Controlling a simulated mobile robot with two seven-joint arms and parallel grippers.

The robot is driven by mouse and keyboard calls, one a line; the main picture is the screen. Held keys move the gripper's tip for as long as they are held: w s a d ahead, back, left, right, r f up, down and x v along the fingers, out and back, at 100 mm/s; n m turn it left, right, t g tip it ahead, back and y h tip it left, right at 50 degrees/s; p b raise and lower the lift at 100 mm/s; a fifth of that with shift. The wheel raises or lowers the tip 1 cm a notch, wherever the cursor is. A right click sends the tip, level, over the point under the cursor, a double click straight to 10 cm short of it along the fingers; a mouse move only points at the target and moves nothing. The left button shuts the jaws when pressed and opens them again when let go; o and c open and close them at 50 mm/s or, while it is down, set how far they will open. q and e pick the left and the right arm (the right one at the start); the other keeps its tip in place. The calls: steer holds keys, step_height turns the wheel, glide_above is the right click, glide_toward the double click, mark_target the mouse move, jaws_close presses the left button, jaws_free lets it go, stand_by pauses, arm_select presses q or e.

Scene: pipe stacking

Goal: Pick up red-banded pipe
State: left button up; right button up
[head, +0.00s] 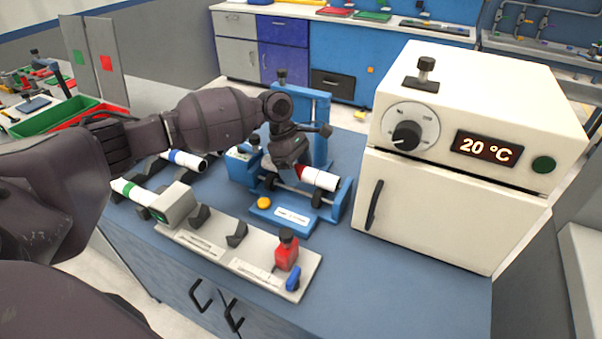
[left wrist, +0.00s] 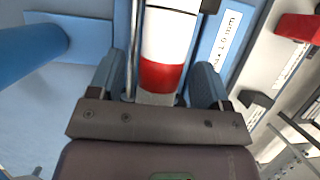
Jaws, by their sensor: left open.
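The red-banded pipe (head: 322,180) is white and lies across rollers on a blue fixture (head: 339,206) in the middle of the bench. My left gripper (head: 287,158) is over its left part and hides that end in the head view. In the left wrist view the red band (left wrist: 162,76) of the pipe lies between the two fingers of my left gripper (left wrist: 157,78), with a finger on each side. The fingers are open, and narrow gaps seem to separate them from the pipe. My right gripper is not in view.
A blue-banded pipe (head: 187,158) and a green-banded pipe (head: 133,191) lie to the left. A grey fixture with a red clamp (head: 287,252) is in front. A white oven (head: 454,204) showing 20 °C stands close on the right. A blue post (head: 319,130) rises behind the fixture.

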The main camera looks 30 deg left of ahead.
mark_target(298, 165)
arm_select(q)
steer(key=shift+d, duration=0.1)
steer(key=shift+f, duration=0.1)
steer(key=c, duration=1.1)
step_height(298, 165, up, 7)
steer(key=shift+p, duration=0.9)
step_height(298, 165, up, 13)
steer(key=shift+r+p, duration=0.1)
steer(key=shift+p, duration=1.15)
